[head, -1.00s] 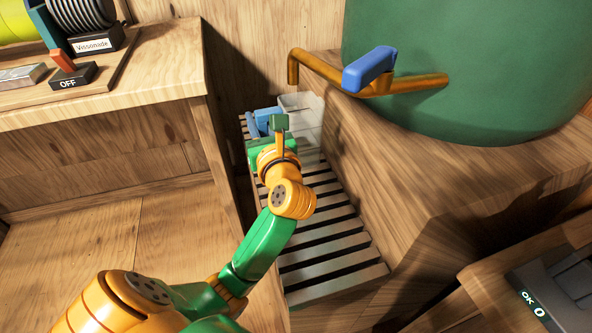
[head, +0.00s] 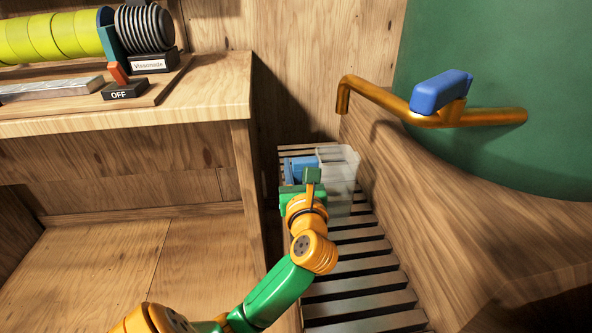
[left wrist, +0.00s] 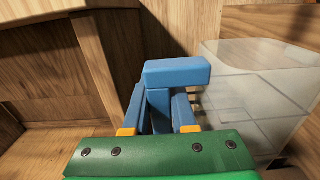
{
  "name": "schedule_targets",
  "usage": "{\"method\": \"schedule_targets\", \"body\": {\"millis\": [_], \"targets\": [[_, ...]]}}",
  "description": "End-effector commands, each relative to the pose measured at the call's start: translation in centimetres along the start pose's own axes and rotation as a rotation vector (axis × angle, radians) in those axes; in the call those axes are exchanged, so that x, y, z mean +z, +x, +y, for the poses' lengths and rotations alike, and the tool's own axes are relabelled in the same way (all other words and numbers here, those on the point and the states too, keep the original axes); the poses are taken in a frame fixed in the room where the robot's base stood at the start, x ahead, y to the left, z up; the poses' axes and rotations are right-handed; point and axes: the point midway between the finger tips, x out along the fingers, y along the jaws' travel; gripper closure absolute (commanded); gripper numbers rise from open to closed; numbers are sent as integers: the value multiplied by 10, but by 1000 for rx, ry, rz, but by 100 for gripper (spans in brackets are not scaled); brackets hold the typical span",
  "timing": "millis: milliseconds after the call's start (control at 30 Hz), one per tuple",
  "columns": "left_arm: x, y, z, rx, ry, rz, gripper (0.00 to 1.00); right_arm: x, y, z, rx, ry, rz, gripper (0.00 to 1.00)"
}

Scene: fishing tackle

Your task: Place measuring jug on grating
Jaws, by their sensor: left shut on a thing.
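The measuring jug (head: 339,180) is a clear, see-through vessel with a blue handle on its left side. It is upright at the far end of the slatted grating (head: 362,268), under the tap. I cannot tell whether its base touches the slats. My left gripper (head: 302,172) is at the handle, left of the jug body. In the left wrist view, the blue handle (left wrist: 176,72) is between the fingers of my left gripper (left wrist: 160,118), which is shut on it. The clear jug body (left wrist: 262,88) stands to the right there. My right gripper is not in view.
A brown tap (head: 385,104) with a blue lever (head: 440,91) juts from a large green barrel (head: 500,90) above right of the jug. A wooden bench (head: 190,95) stands left of the grating. The near slats are clear.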

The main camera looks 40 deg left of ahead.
Motion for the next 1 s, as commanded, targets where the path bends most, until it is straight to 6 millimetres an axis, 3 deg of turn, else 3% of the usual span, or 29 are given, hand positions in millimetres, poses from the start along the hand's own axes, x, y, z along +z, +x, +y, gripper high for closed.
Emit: {"method": "schedule_targets", "body": {"millis": [133, 167, 233, 267, 633, 1000], "targets": [[-4, 0, 0, 0, -1, 1, 100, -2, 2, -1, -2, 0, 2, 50], [-3, 0, 0, 0, -1, 1, 67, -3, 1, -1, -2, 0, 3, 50], [-3, 0, 0, 0, 0, 1, 48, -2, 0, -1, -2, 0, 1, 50], [-3, 0, 0, 0, 0, 1, 45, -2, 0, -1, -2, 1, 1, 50], [1, -3, -1, -2, 0, 1, 45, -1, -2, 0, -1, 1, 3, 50], [-1, -80, -1, -3, -1, 5, 45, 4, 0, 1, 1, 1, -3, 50]]}}
